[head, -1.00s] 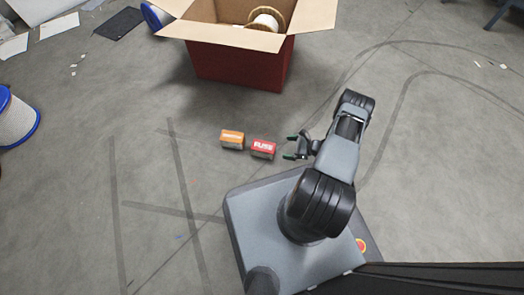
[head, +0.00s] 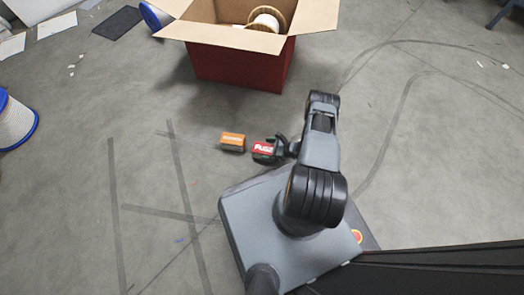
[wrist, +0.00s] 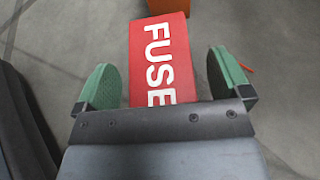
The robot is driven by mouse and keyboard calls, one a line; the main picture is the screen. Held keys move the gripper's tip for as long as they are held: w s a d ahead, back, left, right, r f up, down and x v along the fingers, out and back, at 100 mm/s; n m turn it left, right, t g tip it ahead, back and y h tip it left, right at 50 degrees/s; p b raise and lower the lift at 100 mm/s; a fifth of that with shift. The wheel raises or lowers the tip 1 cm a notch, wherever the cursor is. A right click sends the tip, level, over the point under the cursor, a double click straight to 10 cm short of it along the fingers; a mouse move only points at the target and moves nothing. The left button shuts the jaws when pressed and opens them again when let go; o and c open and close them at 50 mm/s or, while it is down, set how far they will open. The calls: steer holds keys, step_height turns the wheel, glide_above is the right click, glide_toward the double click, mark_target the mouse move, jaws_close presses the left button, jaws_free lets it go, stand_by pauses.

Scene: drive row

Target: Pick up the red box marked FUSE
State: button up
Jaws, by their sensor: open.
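The red box marked FUSE (head: 264,149) sits on the grey floor just in front of my base in the head view. It fills the middle of the wrist view (wrist: 162,52), its white letters running down its top. My gripper (head: 265,151) is open around it; in the wrist view its two green fingertips (wrist: 166,78) stand on either side of the box, with a gap on each side. The near end of the box is hidden behind the gripper's body.
An orange box (head: 233,142) stands close to the left of the red box; its edge shows at the top of the wrist view (wrist: 230,20). A large open carton (head: 240,66) with a spool stands beyond. A blue-rimmed spool (head: 16,121) is at the left edge.

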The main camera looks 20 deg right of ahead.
steer(key=shift+a, duration=0.1)
steer(key=c, duration=1.1)
